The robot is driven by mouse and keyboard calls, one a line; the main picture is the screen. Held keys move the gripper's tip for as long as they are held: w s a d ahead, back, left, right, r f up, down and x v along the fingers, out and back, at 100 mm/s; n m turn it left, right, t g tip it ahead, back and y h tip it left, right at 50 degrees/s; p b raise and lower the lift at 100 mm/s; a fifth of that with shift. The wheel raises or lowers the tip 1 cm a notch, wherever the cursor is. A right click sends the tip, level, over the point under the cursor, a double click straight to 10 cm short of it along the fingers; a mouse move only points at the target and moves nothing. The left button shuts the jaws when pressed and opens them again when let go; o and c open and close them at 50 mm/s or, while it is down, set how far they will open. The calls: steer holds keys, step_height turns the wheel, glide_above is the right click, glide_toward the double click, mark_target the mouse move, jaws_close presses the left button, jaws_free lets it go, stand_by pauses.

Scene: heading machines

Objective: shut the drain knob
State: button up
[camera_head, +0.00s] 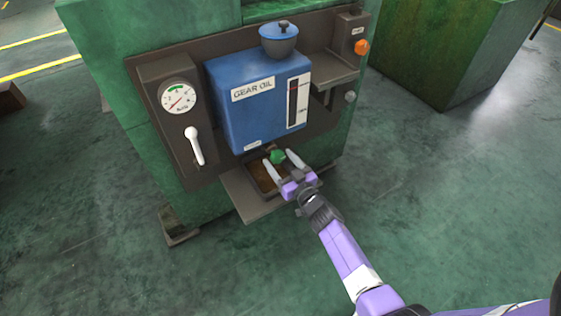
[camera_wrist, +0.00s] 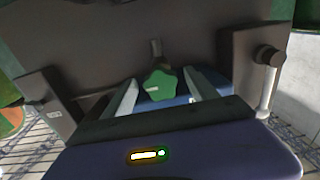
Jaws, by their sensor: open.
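The drain knob (camera_head: 277,156) is a small green lobed knob below the blue gear oil tank (camera_head: 235,113), above a shallow brown-bottomed tray (camera_head: 243,207). In the wrist view the knob (camera_wrist: 160,85) is a green star shape with a white mark, on a short stem. My gripper (camera_head: 280,160) reaches in from the lower right, open, with one pale finger on each side of the knob. In the wrist view my gripper's fingers (camera_wrist: 166,98) flank the knob with gaps on both sides. Whether the knob lies fully between the fingertips in depth is hard to tell.
Left of the tank are a pressure gauge (camera_head: 178,97) and a white lever (camera_head: 194,146). At right are an orange knob (camera_head: 361,47) and a grey knob (camera_head: 350,97). The tray's ledge juts out under my gripper. The green floor in front is clear.

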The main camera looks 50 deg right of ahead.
steer(key=shift+c, duration=0.5)
steer(key=c, duration=1.3)
steer(key=shift+o, duration=0.2)
steer(key=n, duration=0.4)
steer(key=shift+n+b, duration=0.3)
steer(key=shift+b, duration=0.1)
steer(key=n+b, duration=0.1)
steer(key=n, duration=0.3)
steer(key=shift+d+n, duration=0.1)
steer(key=shift+n, duration=0.2)
steer(key=n+b, duration=0.1)
steer(key=n, duration=0.3)
steer(key=shift+s, duration=0.1)
steer(key=shift+r+n+b, duration=0.15)
steer(key=shift+n+b, duration=0.55)
steer(key=shift+n, duration=1.7)
steer(key=shift+d, duration=0.1)
